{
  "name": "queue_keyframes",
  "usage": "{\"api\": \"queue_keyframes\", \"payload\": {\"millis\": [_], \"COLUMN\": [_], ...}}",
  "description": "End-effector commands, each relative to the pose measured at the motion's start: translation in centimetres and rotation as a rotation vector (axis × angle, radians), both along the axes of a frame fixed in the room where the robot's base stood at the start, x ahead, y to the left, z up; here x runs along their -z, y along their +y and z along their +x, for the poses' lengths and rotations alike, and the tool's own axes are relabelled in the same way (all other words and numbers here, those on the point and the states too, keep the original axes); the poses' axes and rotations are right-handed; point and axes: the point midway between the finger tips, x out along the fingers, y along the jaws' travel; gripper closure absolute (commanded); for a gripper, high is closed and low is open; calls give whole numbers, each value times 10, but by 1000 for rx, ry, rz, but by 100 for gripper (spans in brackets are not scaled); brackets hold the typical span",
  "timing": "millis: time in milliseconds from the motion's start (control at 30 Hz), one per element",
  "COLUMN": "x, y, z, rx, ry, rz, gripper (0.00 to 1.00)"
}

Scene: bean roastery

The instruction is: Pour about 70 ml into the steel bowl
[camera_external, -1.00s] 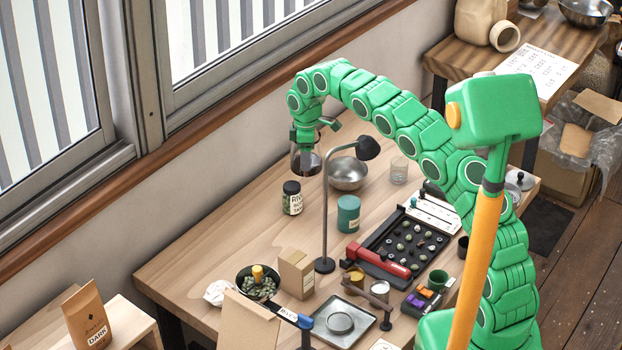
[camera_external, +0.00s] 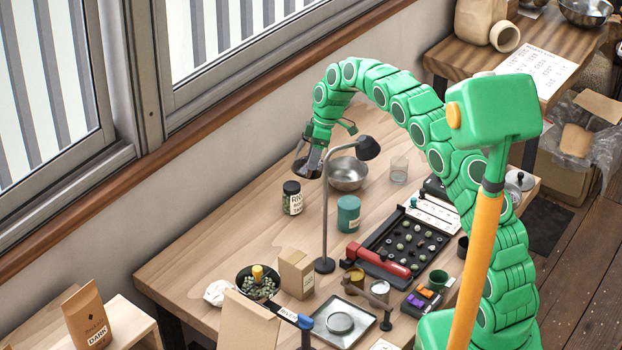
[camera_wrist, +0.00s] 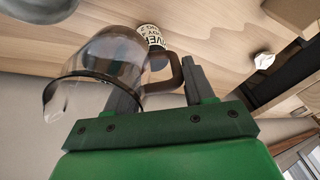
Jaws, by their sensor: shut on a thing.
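The steel bowl (camera_external: 347,175) stands upright on the wooden table, behind the lamp; it also shows at the top left of the wrist view (camera_wrist: 40,8). My gripper (camera_external: 318,143) is shut on the brown handle (camera_wrist: 176,74) of a clear glass carafe (camera_wrist: 112,62) with a dark rim. In the external view the carafe (camera_external: 307,165) is in the air just left of the bowl, tilted. In the wrist view its rim points to the lower left. I cannot tell how much liquid it holds. No stream is visible.
A black desk lamp (camera_external: 368,148) stands close in front of the bowl. A labelled jar (camera_external: 292,198), a teal tin (camera_external: 348,214) and a drinking glass (camera_external: 399,170) are nearby. A black tray of small pieces (camera_external: 412,240) lies to the right. The table's left middle is clear.

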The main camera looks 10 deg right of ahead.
Motion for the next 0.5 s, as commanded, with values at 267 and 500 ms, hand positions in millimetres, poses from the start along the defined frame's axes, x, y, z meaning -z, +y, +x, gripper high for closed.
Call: {"api": "queue_keyframes", "payload": {"millis": [267, 500], "x": [11, 25], "y": [-18, -33], "z": [8, 14], "rx": [5, 3], "ry": [67, 127], "rz": [169, 315], "gripper": [100, 100]}}
